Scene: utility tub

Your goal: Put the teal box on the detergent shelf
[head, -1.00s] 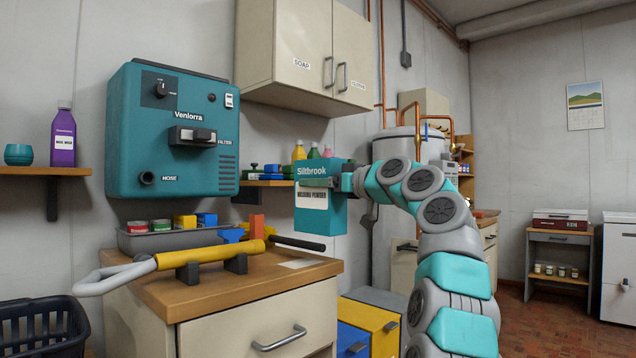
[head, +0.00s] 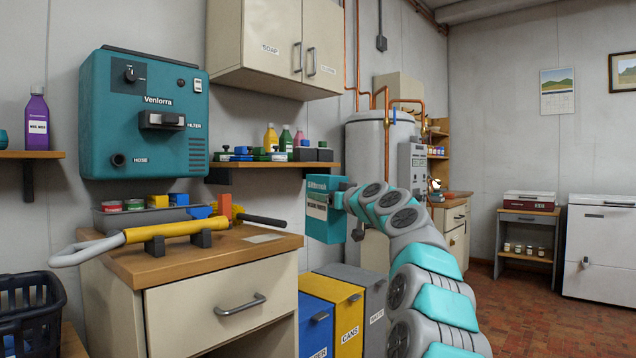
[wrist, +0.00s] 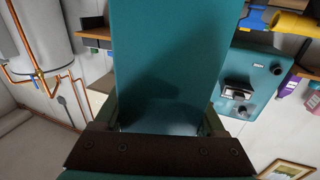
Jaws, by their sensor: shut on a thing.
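In the wrist view the box (wrist: 168,60) fills the middle between my fingers.
A left wall shelf (head: 32,155) holds a purple bottle (head: 37,120). The teal Venlorra unit (head: 146,115) hangs between the shelves. Below stand a wooden-topped counter (head: 180,258) with a yellow tool (head: 175,232) and coloured bins (head: 345,310). A grey tank (head: 380,160) with copper pipes stands behind my arm.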

